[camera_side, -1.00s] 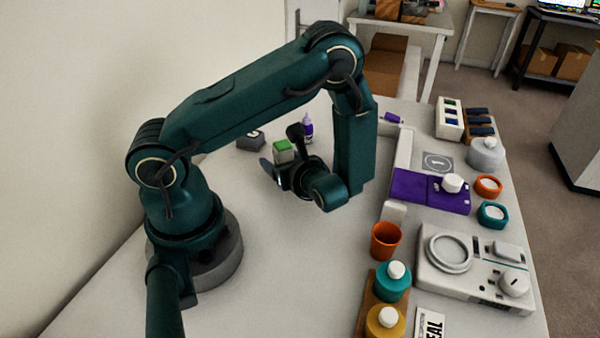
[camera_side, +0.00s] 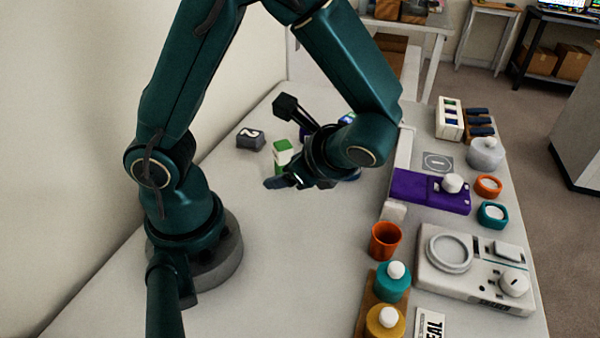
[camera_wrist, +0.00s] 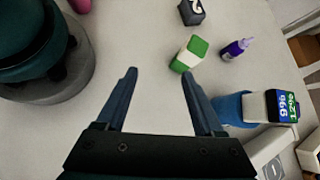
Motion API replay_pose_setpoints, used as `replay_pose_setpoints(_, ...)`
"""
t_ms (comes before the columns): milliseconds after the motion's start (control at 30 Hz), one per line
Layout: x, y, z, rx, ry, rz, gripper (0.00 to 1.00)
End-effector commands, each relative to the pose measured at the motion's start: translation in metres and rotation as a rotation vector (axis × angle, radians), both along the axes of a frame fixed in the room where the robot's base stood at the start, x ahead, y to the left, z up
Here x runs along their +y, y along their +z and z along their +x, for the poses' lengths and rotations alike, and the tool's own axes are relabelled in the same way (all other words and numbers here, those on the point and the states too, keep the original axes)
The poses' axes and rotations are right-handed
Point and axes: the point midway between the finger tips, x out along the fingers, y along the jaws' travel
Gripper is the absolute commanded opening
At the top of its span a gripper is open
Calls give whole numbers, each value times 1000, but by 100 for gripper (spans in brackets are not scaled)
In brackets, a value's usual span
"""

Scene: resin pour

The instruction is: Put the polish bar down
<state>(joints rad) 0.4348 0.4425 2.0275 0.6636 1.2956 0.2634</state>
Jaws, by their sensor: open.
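The polish bar, which I take to be the green and white block (camera_side: 283,150), stands on the pale tabletop in the side view. It also shows in the wrist view (camera_wrist: 190,53), just beyond my right fingertip and apart from it. My gripper (camera_side: 274,183) is beside the block, on its near side in the side view. In the wrist view my gripper (camera_wrist: 158,73) has its two fingers spread wide with only bare table between them.
A dark block with a white mark (camera_wrist: 191,12) and a small purple bottle (camera_wrist: 235,48) stand near the bar. An orange cup (camera_side: 385,241) stands farther right. The table's middle is clear.

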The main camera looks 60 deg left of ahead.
Motion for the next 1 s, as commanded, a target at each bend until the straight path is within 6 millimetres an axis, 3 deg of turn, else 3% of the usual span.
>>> replay_pose_setpoints(300, -28, 33, -20, -427, 427, -411, 70)
replay_pose_setpoints(600, -56, 68, -19, -830, 755, -753, 70)
replay_pose_setpoints(800, -63, 83, -16, -979, 857, -877, 70)
replay_pose_setpoints(1000, -65, 86, -15, -1004, 877, -901, 70)
